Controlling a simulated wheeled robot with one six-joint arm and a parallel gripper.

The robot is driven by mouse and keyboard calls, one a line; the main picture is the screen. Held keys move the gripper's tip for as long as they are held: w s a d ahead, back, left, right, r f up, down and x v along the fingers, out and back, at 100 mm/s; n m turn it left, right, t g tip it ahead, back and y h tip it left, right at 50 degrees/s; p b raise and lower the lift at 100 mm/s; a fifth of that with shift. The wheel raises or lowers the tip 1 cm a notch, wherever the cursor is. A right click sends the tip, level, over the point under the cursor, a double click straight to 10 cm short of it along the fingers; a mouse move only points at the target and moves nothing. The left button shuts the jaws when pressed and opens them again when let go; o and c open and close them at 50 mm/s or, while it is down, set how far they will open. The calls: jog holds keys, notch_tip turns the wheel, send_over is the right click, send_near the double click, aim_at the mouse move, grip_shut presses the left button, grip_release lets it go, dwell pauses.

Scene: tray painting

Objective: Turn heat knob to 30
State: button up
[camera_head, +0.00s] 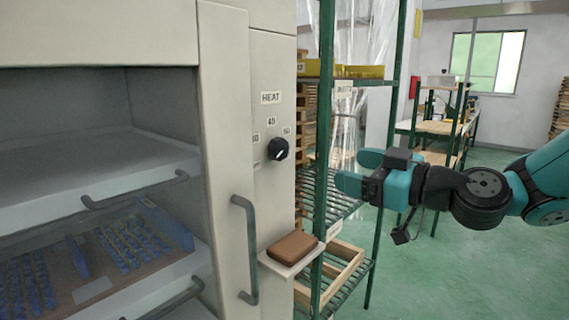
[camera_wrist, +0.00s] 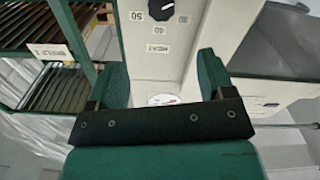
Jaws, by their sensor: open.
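The heat knob (camera_head: 278,149) is a round black dial on the cream oven panel, below the HEAT label (camera_head: 271,97). Number labels ring it, with 40 (camera_head: 271,121) above and 30 (camera_head: 256,137) to the left. A pale mark shows on the knob, but I cannot tell which number it points at. My teal gripper (camera_head: 358,170) is open and empty, to the right of the knob and apart from it. In the wrist view, the knob (camera_wrist: 161,9) is at the top edge, partly cut off, beyond my open fingers (camera_wrist: 163,75).
A curved door handle (camera_head: 249,250) sticks out below the knob. A small shelf with a brown block (camera_head: 292,247) juts out at the lower right of the panel. A green rack (camera_head: 327,150) stands behind my gripper. The space between gripper and knob looks clear.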

aim_at(283, 152)
jog(key=p+x, duration=0.3)
jog(key=x, duration=0.4)
jog(key=p+x, duration=0.3)
jog(key=x, duration=0.5)
jog(key=shift+a+r, duration=0.15)
jog(key=shift+r, duration=0.05)
jog(key=shift+w+a+f, duration=0.15)
jog(key=shift+w+a, duration=0.3)
jog(key=shift+a, duration=0.05)
jog(key=c, duration=0.9)
